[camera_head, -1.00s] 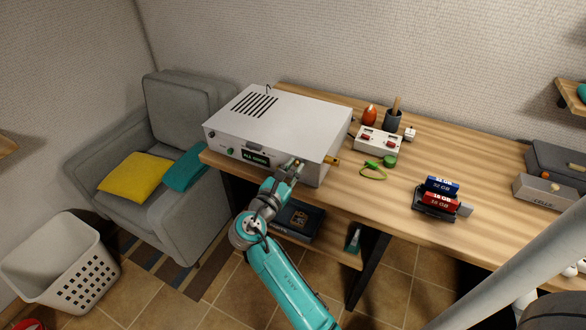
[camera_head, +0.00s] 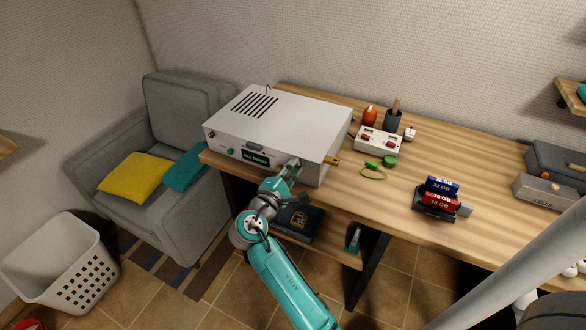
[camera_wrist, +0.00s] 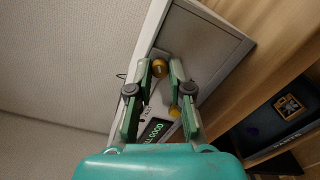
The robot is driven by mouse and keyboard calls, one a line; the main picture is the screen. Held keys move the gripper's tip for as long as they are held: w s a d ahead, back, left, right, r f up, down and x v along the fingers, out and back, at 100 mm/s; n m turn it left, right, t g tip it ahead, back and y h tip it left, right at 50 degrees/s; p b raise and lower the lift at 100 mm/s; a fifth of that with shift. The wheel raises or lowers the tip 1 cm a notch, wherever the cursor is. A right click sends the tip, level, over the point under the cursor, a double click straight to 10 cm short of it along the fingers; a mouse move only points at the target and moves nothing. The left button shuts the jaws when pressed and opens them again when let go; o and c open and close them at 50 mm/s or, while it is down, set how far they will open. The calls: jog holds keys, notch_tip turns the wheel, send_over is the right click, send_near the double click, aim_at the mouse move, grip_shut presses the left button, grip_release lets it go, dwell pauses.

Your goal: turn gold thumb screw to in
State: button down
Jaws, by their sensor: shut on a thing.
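The gold thumb screw (camera_wrist: 159,68) shows as a round gold head on the grey-white device in the wrist view. My gripper (camera_wrist: 161,67) has its fingertips on either side of that head and is shut on it. In the head view my gripper (camera_head: 295,165) is at the right part of the front of the white device (camera_head: 285,118) and largely hides the screw. A second gold knob (camera_wrist: 174,111) sits between the fingers' lower parts in the wrist view. The device's lit display (camera_head: 256,159) is left of my gripper.
A gold fitting (camera_head: 333,160) sticks out of the device's right side. A dark case (camera_head: 298,220) lies on the shelf below my gripper.

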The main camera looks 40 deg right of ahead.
jog(key=m, duration=1)
jog(key=shift+m+t, duration=0.3)
jog(key=shift+m, duration=0.1)
jog(key=m, duration=0.8)
jog(key=shift+m, duration=0.4)
jog(key=m, duration=0.4)
jog(key=shift+s+f+m, duration=0.1)
jog(key=shift+m, duration=0.2)
jog(key=c, duration=1.1)
grip_release()
